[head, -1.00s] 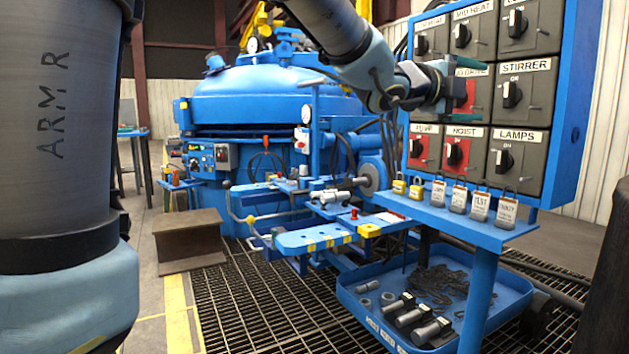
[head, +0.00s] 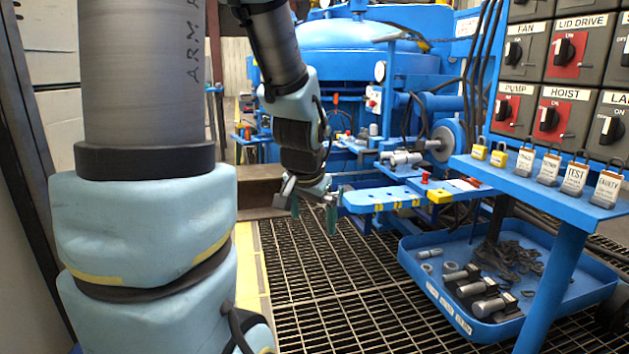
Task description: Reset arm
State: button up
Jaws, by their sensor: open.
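My gripper (head: 314,212) points down in the middle of the head view, above the floor grating. Its two fingers are apart and nothing is between them. It is left of the blue bench plate with yellow marks (head: 380,198) and apart from the switch panel. My arm is folded, with its thick upper part at the left of the picture and the forearm hanging down to the gripper.
The switch panel (head: 590,88) and its padlock shelf (head: 540,184) stand at the right. A blue tray (head: 440,300) with cylinders and chain lies below. The blue furnace (head: 335,52) is behind. Open grating (head: 330,300) lies in front.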

jog(key=s+a+f+n+g, duration=0.45)
jog(key=s+a+n, duration=0.2)
jog(key=s, duration=0.25)
notch_tip(320, 180, up, 31)
jog(key=m+p, duration=0.1)
jog(key=p, duration=3)
jog(key=shift+w+r+t+y, duration=0.2)
jog(key=shift+w+t+y, duration=0.05)
jog(key=shift+t+y, duration=0.2)
jog(key=shift+d, duration=0.1)
jog(key=shift+c, duration=0.2)
